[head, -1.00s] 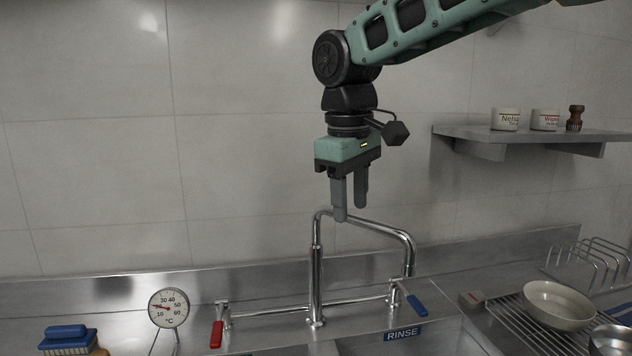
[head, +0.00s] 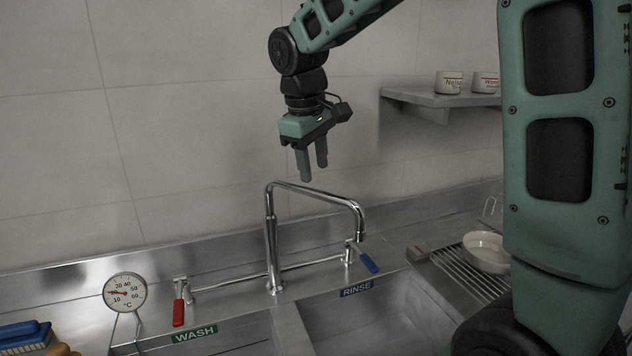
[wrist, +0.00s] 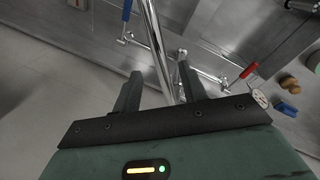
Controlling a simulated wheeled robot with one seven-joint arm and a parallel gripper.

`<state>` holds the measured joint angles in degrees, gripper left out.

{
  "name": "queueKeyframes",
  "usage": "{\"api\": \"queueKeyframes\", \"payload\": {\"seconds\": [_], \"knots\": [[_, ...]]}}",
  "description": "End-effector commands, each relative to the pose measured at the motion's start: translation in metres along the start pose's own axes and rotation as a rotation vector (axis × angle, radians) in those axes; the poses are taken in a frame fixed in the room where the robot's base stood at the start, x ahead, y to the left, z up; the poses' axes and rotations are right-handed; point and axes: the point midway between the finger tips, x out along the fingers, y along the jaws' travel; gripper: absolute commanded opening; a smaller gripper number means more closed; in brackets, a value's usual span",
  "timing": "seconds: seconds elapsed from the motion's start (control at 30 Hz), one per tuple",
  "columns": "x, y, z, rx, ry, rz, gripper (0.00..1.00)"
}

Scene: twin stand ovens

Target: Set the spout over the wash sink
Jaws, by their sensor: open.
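The chrome spout (head: 318,195) rises from a post between the two taps and reaches right, its tip (head: 361,236) over the rinse sink (head: 375,318) side. The wash sink (head: 235,345), marked by a green WASH label (head: 194,333), lies left of the divider and is mostly cut off below. My gripper (head: 313,172) is open and points down, a little above the spout's horizontal tube. In the wrist view the spout (wrist: 157,50) runs between the fingers of my gripper (wrist: 158,80), with no clear contact.
A red tap lever (head: 179,312) and a blue one (head: 369,262) flank the post. A dial thermometer (head: 125,292) stands at left, near a blue brush (head: 24,336). A rack (head: 470,272) with a bowl (head: 486,252) is at right. A shelf (head: 440,98) juts from the wall.

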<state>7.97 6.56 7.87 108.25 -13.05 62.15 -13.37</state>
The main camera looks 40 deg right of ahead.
Motion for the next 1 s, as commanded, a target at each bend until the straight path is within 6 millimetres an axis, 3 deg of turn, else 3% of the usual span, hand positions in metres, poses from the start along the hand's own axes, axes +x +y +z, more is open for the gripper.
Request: {"api": "queueKeyframes", "payload": {"seconds": [0.1,0.3,0.7,0.87,1.0], "knots": [[0.022,0.000,0.001,0.000,-0.004,-0.002,0.42],[0.047,0.000,0.000,0.000,-0.002,-0.001,0.42],[0.055,0.000,0.000,0.000,0.001,0.000,0.42],[0.055,0.000,0.000,0.000,0.001,0.000,0.01],[0.055,0.000,0.000,0.001,0.000,0.000,0.00]]}}
